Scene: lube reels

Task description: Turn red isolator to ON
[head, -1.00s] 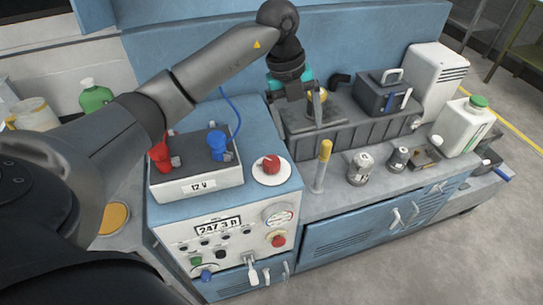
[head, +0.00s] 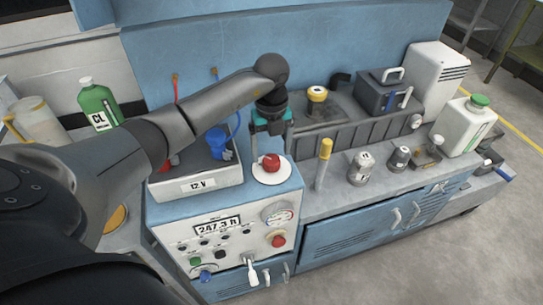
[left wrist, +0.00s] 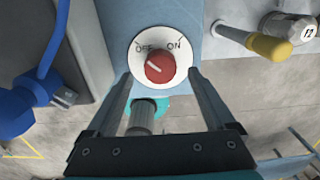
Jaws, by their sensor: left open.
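The red isolator (head: 269,163) is a red knob on a round white plate, on top of the blue bench unit beside the 12 V box. In the left wrist view the red isolator (left wrist: 160,67) has OFF printed at upper left and ON at upper right. Its pale pointer line slants toward OFF. My left gripper (head: 272,143) is open and just above the knob. In the left wrist view the fingers of my left gripper (left wrist: 161,73) stand on either side of the dial with nothing held. I cannot tell whether they touch it. My right gripper is not in view.
The 12 V box (head: 197,182) with red and blue connectors stands left of the isolator. A yellow-topped post (head: 324,150) and grey canister (head: 361,168) stand to the right. A grey trough (head: 345,138) is behind. The front panel carries a gauge (head: 278,214).

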